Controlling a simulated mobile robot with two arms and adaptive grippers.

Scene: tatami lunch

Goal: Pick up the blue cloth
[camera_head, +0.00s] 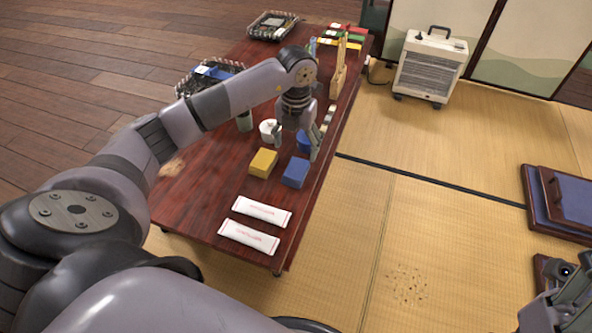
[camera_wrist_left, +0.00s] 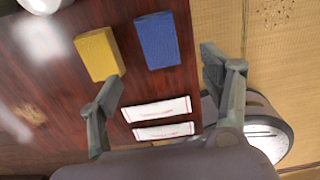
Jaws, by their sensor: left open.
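The blue cloth (camera_head: 296,173) is a folded block lying on the low red-brown table, near its right edge. It also shows in the left wrist view (camera_wrist_left: 157,40), beyond and between my open fingers. My left gripper (camera_head: 297,142) is open and empty above the table, just behind the blue cloth in the head view. A similar yellow folded cloth (camera_head: 263,163) lies just left of the blue one. My right gripper (camera_head: 558,308) is partly in view at the bottom right, away from the table; its jaws are cut off.
Two white packets (camera_head: 262,211) lie at the table's (camera_head: 195,200) near end. A white pot (camera_head: 268,130) and a blue cup (camera_head: 304,143) stand close to my left gripper. A wire basket (camera_head: 272,25) is at the far end. A heater (camera_head: 432,67) stands on the tatami; floor right of the table is mostly free.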

